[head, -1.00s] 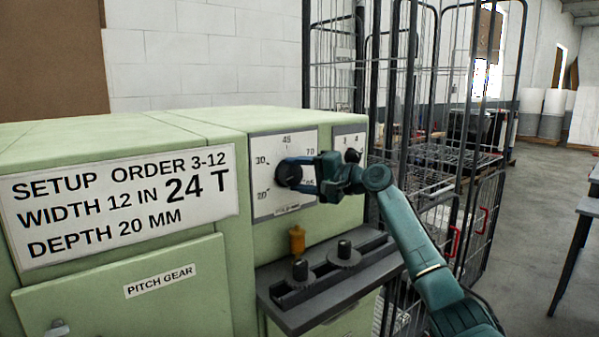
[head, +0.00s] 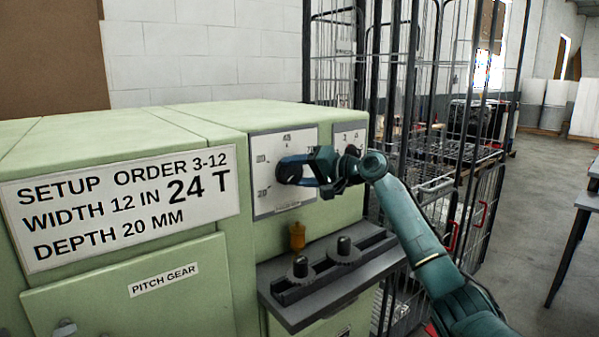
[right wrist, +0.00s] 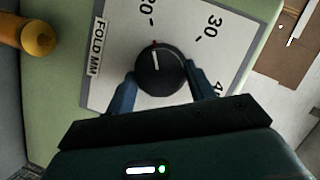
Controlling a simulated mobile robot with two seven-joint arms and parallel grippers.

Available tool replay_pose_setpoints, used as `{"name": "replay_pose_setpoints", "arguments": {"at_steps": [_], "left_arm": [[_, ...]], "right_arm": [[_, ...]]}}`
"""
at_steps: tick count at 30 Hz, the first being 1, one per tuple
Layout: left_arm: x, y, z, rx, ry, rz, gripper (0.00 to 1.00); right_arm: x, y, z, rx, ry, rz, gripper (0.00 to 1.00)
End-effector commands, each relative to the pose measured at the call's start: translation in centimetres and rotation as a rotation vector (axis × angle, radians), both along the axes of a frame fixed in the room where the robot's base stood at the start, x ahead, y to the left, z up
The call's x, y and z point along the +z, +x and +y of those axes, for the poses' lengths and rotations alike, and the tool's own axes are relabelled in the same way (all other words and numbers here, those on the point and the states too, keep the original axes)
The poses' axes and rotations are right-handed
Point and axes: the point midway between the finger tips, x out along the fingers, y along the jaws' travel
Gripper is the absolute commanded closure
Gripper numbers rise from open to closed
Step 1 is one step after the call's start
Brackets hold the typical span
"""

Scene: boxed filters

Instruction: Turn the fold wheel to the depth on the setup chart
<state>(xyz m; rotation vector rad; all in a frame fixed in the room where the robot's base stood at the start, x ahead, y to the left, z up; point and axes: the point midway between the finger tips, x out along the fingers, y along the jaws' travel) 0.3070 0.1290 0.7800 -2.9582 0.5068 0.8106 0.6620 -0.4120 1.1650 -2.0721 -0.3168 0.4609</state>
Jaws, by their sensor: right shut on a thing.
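The fold wheel is a round black knob (head: 290,169) on a white dial plate (head: 268,208) on the green machine's front. In the right wrist view the knob (right wrist: 160,72) has a white pointer line, with a small red mark at its edge, aimed up toward a partly cut-off "20". The plate there reads "FOLD MM" and also shows 30. My right gripper (head: 303,170) is shut on the knob, one finger on each side. The setup chart (head: 120,205) reads "DEPTH 20 MM", "WIDTH 12 IN" and "24 T". My left gripper is out of view.
A second, smaller dial (head: 350,140) is partly hidden behind my right gripper. Below are an orange-yellow fitting (head: 297,237) and a dark ledge with knobs (head: 325,275). A wire cage trolley (head: 440,150) stands close on the right. Open floor lies beyond it.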

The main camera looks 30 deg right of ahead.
Motion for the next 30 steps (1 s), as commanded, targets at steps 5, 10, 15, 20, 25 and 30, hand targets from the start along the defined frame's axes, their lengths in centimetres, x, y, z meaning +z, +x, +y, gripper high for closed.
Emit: {"name": "replay_pose_setpoints", "arguments": {"at_steps": [5, 10, 15, 20, 25, 30], "left_arm": [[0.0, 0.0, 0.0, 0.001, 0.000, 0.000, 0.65], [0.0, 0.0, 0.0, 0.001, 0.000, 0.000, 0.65], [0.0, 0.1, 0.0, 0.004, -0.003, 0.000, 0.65], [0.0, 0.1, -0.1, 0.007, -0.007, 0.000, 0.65], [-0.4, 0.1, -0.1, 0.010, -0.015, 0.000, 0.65], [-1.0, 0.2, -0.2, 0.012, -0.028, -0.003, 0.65]], "right_arm": [[0.3, 0.0, -0.1, -0.002, -0.005, -0.008, 0.44], [0.2, 0.0, 0.0, -0.002, -0.003, -0.005, 0.30], [0.1, 0.0, 0.0, -0.001, -0.001, -0.003, 0.25], [0.0, -0.1, -0.1, -0.001, 0.000, -0.002, 0.25], [0.2, -1.7, -0.9, -0.002, -0.003, -0.003, 0.25], [0.8, -5.0, -2.3, -0.002, -0.006, -0.002, 0.25]]}}
